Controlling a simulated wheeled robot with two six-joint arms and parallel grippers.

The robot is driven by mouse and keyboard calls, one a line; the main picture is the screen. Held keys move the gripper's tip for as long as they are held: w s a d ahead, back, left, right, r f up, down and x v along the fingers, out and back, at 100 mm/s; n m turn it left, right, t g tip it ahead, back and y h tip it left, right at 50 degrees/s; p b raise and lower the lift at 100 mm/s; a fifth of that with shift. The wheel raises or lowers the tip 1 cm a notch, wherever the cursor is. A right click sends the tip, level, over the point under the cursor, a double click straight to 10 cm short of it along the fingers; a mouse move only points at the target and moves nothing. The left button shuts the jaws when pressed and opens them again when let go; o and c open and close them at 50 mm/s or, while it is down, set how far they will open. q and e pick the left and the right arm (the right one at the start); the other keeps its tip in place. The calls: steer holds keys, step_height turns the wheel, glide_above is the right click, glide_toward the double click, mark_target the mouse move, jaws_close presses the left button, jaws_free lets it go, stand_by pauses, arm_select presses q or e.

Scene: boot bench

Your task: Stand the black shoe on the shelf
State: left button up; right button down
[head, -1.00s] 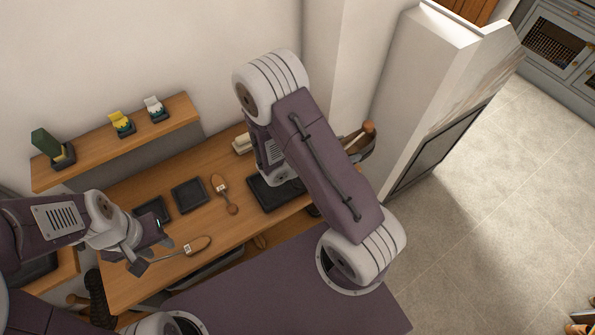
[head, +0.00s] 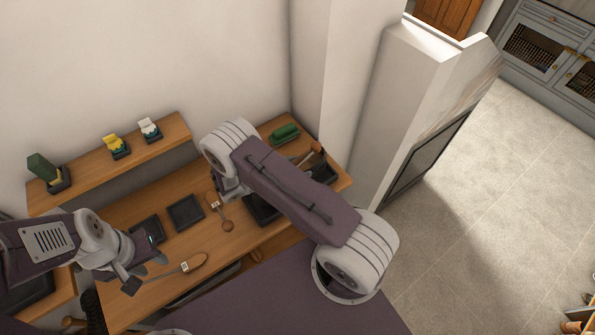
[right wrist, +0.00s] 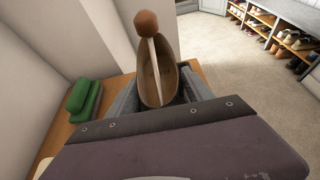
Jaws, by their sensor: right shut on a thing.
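My right gripper (right wrist: 160,97) is shut on a shoe (right wrist: 147,84) with a brown inside, its grey fingers on either side. A pale stick with a brown ball end stands in the shoe's opening. In the head view only the ball end (head: 316,147) and a little of the shoe show past my right arm; the gripper is hidden. The shoe's dark outside barely shows. The raised wooden shelf (head: 95,163) runs along the wall at the back left. My left gripper (head: 145,272) is open and empty above the bench's left part.
Small yellow (head: 115,145), white (head: 150,130) and green (head: 45,170) items stand in dark holders on the shelf. Dark square trays (head: 185,212), a brush (head: 222,212) and a tagged loop (head: 190,264) lie on the bench. A green object (head: 284,133) and a wall panel (head: 420,100) are at right.

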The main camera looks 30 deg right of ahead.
steer(key=shift+f, duration=1.5)
steer(key=shift+c, duration=2.1)
jaws_free()
